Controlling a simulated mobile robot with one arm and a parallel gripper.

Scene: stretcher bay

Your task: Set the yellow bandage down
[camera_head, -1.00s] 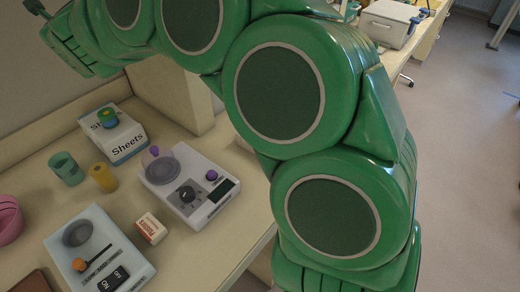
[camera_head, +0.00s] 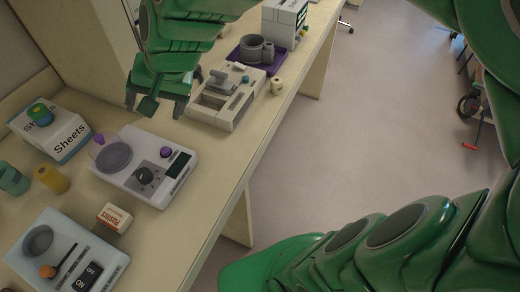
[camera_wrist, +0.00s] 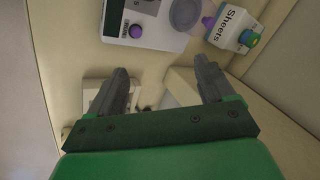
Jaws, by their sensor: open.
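A yellow cylinder (camera_head: 51,178), which looks like the yellow bandage, stands upright on the desk at the left in the head view. It is beside a teal cylinder (camera_head: 12,180) and in front of the Sheets box (camera_head: 62,136). My gripper (camera_head: 155,106) is open with its fingers pointing down, above the desk behind the white scale (camera_head: 130,178). It is right of the yellow cylinder and apart from it. In the wrist view my gripper (camera_wrist: 160,68) shows nothing held between its fingers, and the yellow cylinder is not visible there.
A small carton (camera_head: 114,217) and another device (camera_head: 60,255) are at the front. The desk edge faces open floor (camera_head: 310,150).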

